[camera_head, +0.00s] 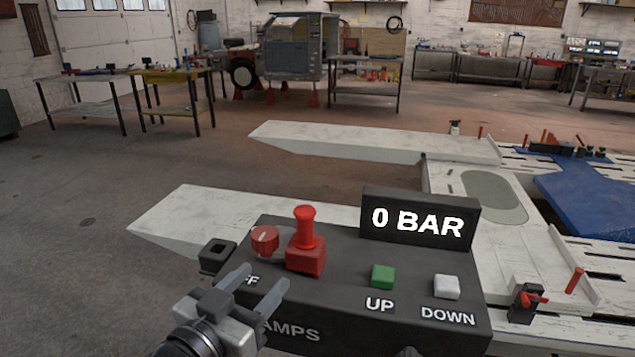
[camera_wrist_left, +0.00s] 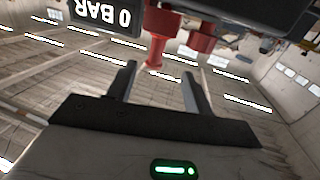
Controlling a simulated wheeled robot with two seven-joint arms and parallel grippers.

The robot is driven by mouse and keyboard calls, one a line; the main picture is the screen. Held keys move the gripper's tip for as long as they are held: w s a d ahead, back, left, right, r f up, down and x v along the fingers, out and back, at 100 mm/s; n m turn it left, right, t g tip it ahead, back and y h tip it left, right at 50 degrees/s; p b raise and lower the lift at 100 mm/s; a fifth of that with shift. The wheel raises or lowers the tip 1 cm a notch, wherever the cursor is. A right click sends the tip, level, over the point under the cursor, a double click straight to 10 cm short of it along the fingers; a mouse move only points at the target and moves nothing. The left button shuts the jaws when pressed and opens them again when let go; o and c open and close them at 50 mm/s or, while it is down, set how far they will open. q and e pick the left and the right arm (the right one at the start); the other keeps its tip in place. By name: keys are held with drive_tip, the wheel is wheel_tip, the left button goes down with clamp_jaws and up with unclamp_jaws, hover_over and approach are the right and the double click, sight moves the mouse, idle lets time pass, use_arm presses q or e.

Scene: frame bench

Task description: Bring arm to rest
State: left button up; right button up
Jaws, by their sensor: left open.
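My left gripper (camera_head: 254,289) comes in from the lower left in the head view, over the front left of a dark control box (camera_head: 345,285). Its two fingers are spread with nothing between them. They also show apart in the left wrist view (camera_wrist_left: 160,88). A red plunger-like lever (camera_head: 305,228) on a red base stands on the box, beyond the gripper. A red round knob (camera_head: 265,240) sits left of it. Both show near the top of the left wrist view, with the lever (camera_wrist_left: 157,50) beyond the fingertips. My right gripper is not in view.
The box has a green UP button (camera_head: 382,276), a white DOWN button (camera_head: 446,287) and a display (camera_head: 419,220) reading 0 BAR. Behind it lies a white frame bench with ramps (camera_head: 375,142) and a blue part (camera_head: 590,203). Open floor (camera_head: 80,200) lies to the left.

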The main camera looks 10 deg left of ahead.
use_arm(q)
drive_tip(key=s+f+g+y, duration=0.1)
drive_tip(key=s+f+g, duration=0.1)
drive_tip(key=s+f, duration=0.3)
drive_tip(key=s+a+f+n+g+y, duration=0.1)
drive_tip(key=s+f, duration=0.4)
drive_tip(key=f, duration=0.8)
drive_tip(key=s+a+f+g+y, duration=0.1)
drive_tip(key=s+f+g, duration=0.2)
drive_tip(key=f, duration=0.6)
drive_tip(key=shift+s+g, duration=0.3)
drive_tip(key=shift+s, duration=0.65)
drive_tip(key=shift+a+n, duration=0.1)
drive_tip(key=shift+n, duration=0.2)
